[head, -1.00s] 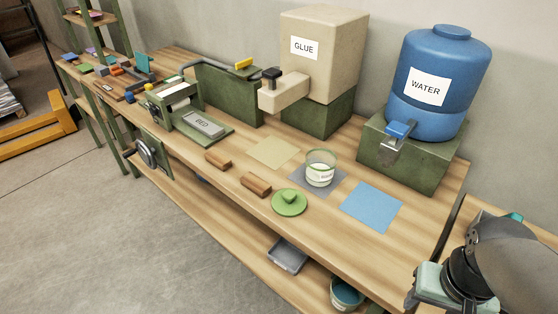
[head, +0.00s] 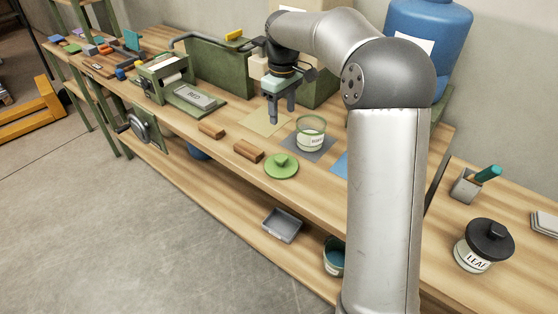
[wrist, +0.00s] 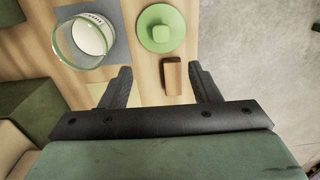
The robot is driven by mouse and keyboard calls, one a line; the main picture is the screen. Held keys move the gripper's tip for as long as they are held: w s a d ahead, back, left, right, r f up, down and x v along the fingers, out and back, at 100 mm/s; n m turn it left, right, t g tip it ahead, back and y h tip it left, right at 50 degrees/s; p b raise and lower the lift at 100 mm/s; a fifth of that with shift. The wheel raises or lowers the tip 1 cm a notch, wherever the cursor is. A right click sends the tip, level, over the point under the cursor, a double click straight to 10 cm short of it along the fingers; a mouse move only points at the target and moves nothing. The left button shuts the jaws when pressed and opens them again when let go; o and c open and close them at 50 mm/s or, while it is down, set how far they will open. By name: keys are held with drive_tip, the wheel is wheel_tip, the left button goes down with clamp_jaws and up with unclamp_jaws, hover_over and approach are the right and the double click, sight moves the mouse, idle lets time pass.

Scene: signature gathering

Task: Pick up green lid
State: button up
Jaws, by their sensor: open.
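The green lid (head: 281,167) is a round disc with a raised knob. It lies flat near the front edge of the wooden bench, in front of the glass jar. In the wrist view the lid (wrist: 161,28) lies ahead of the fingertips, at the top middle. My gripper (head: 282,115) hangs above the bench over the yellow mat, behind and apart from the lid. In the wrist view my gripper (wrist: 160,72) is open, and nothing is held between its fingers.
A glass jar (head: 311,133) stands on a grey mat (head: 325,149) close to the lid. A brown wooden block (head: 249,151) lies left of the lid, another (head: 211,130) farther left. The green press (head: 165,85), a water tank (head: 428,30) and a labelled pot (head: 477,257) also stand on the benches.

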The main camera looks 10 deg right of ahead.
drive_tip(key=p, duration=0.2)
hover_over(281, 157)
wheel_tip(281, 157, down, 12)
drive_tip(key=shift+w+d+r, duration=0.15)
drive_tip(key=shift+r, duration=0.05)
drive_tip(key=shift+s+f+p, duration=0.2)
drive_tip(key=shift+f+p, duration=0.55)
drive_tip(key=shift+f, duration=2.1)
drive_tip(key=c, duration=1)
